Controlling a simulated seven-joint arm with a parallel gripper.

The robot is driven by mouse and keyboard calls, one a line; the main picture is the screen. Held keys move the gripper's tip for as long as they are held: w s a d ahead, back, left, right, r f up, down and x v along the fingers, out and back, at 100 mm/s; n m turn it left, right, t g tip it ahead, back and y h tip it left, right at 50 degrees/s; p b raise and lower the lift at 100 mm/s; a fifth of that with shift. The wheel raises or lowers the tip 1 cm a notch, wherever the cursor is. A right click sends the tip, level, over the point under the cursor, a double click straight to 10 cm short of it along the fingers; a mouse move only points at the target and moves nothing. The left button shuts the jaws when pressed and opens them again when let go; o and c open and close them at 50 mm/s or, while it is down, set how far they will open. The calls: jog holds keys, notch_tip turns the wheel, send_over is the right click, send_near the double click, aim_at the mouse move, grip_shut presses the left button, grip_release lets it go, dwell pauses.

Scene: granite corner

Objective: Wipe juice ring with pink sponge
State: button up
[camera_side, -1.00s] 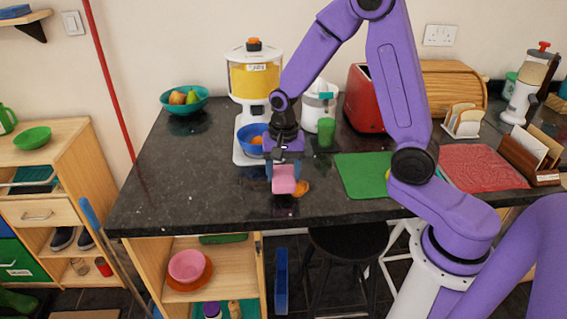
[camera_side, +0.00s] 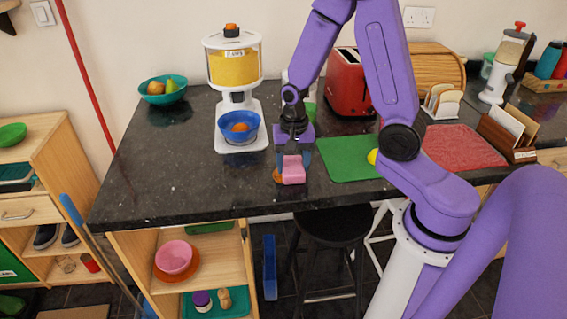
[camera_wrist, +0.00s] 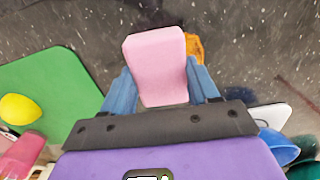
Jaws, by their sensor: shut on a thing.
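The pink sponge (camera_side: 294,170) is between the fingers of my gripper (camera_side: 293,160), near the front edge of the dark counter. In the wrist view my gripper (camera_wrist: 163,88) has its blue fingers on both sides of the sponge (camera_wrist: 157,60). An orange patch (camera_side: 278,176), which looks like the juice ring, lies on the counter just left of the sponge. In the wrist view the orange patch (camera_wrist: 194,46) shows right of the sponge, partly hidden behind it. I cannot tell whether the sponge touches the counter.
A green mat (camera_side: 345,165) lies to the right, with a yellow fruit (camera_side: 372,156) by its right side. A juice dispenser (camera_side: 233,62) and a blue bowl (camera_side: 238,127) stand behind left. A red toaster (camera_side: 348,85) is at the back.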

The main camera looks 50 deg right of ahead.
aim_at(266, 177)
jog(key=shift+s+d, duration=0.3)
jog(key=shift+w+a+r, duration=0.1)
jog(key=shift+w+a, duration=2.65)
jog(key=shift+d, duration=0.1)
jog(key=shift+s+d, duration=2.65)
jog(key=shift+s, duration=0.05)
jog(key=shift+w+a, duration=1.75)
jog(key=shift+a, duration=0.05)
jog(key=shift+w+a, duration=1)
jog(key=shift+w, duration=0.05)
notch_tip(266, 177, up, 8)
jog(key=shift+s+f, duration=0.15)
jog(key=shift+f, duration=0.05)
